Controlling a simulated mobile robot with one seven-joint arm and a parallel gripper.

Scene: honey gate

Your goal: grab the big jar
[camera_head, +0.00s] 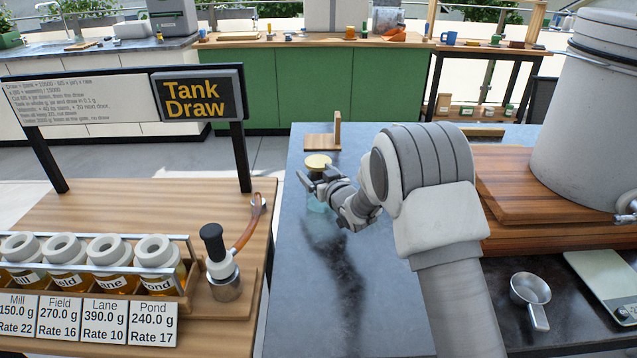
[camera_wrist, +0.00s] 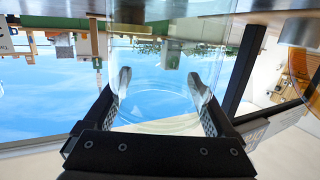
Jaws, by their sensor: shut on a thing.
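The big jar is clear glass with a yellow lid (camera_head: 318,161), upright at the far left part of the dark counter (camera_head: 345,290). My gripper (camera_head: 319,181) is around the jar just below the lid, shut on it, and hides part of its body. In the wrist view, which is upside down, the clear jar (camera_wrist: 165,50) stands between the two fingers of my gripper (camera_wrist: 159,84), one on each side. I cannot tell whether the jar's base touches the counter.
A small wooden stand (camera_head: 323,142) is just behind the jar. A large grey tank (camera_head: 590,120) on wooden boards (camera_head: 515,190), a metal scoop (camera_head: 530,292) and a scale (camera_head: 608,280) are right. Several small jars (camera_head: 160,252) fill a left rack. The counter's front middle is clear.

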